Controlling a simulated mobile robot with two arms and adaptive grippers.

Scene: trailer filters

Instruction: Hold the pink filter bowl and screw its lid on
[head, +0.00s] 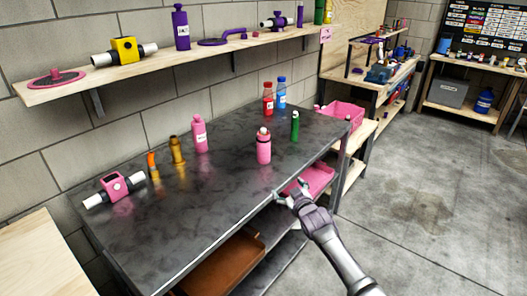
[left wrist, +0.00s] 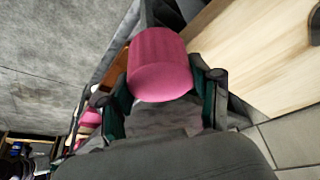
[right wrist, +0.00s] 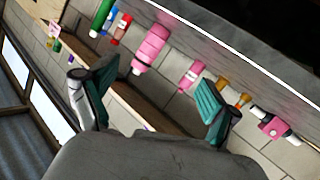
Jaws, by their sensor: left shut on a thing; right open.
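My left gripper (left wrist: 162,88) is shut on a pink cylinder (left wrist: 160,58) with a rounded end, which looks like the pink filter bowl. Its far end and any opening are hidden, and the head view does not show it. A pink filter head with white pipe stubs (head: 117,187) lies at the left end of the dark table; it also shows in the right wrist view (right wrist: 273,127). I cannot tell whether it is the lid. My right gripper (head: 283,198) is open and empty by the table's front edge; it also shows in the right wrist view (right wrist: 145,88).
On the dark table (head: 230,187) stand a pink bottle (head: 264,147), another pink bottle (head: 199,134), brass fittings (head: 176,150), and red (head: 268,98), blue (head: 281,92) and green (head: 295,126) bottles. A wall shelf (head: 80,85) hangs behind. The table's front middle is clear.

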